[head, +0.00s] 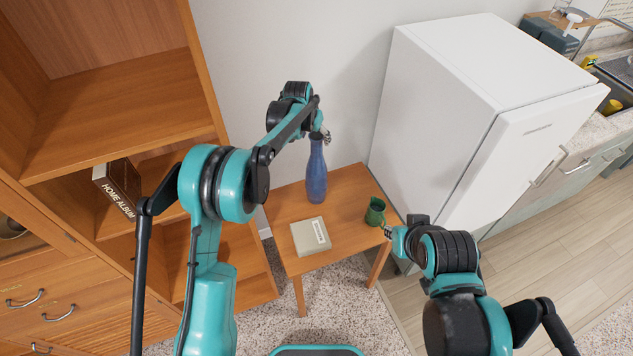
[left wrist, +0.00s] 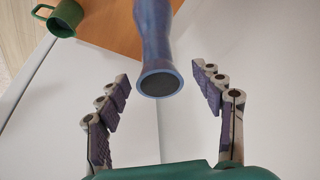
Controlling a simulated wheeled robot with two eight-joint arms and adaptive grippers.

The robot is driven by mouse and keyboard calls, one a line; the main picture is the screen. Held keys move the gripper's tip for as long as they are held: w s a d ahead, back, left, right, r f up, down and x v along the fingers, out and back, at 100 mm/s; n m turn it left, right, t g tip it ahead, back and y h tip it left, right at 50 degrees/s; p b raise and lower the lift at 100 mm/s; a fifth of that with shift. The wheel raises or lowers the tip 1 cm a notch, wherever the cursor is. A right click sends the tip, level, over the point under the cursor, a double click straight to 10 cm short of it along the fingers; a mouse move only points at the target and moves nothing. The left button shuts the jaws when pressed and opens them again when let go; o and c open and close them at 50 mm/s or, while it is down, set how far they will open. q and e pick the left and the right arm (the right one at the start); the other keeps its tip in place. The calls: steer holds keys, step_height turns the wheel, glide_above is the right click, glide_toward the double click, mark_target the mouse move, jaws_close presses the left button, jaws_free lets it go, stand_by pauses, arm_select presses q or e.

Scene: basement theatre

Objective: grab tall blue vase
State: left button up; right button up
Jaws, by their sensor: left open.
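The tall blue vase (head: 316,175) stands upright on the small wooden table (head: 346,190), near its back edge. My left gripper (head: 323,134) is at the vase's neck and mouth, partly hidden by my arm. In the left wrist view the vase (left wrist: 157,35) comes down from the top edge, its dark open mouth between the fingers. The fingers of my left gripper (left wrist: 160,77) are spread, with a gap on each side of the vase. My right gripper (head: 387,231) is beside the green mug, small and partly hidden, so its opening cannot be made out.
The green mug (head: 375,211) stands at the table's right edge and also shows in the left wrist view (left wrist: 66,18). A pale book or box (head: 309,237) lies at the front left. A wooden shelf unit (head: 110,85) is left, a white fridge (head: 470,95) right, a wall behind.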

arm_select(q)
steer(key=x, duration=0.3)
steer(key=shift+w+d+f, duration=0.1)
steer(key=shift+f, duration=0.05)
jaws_close()
stand_by(0.3)
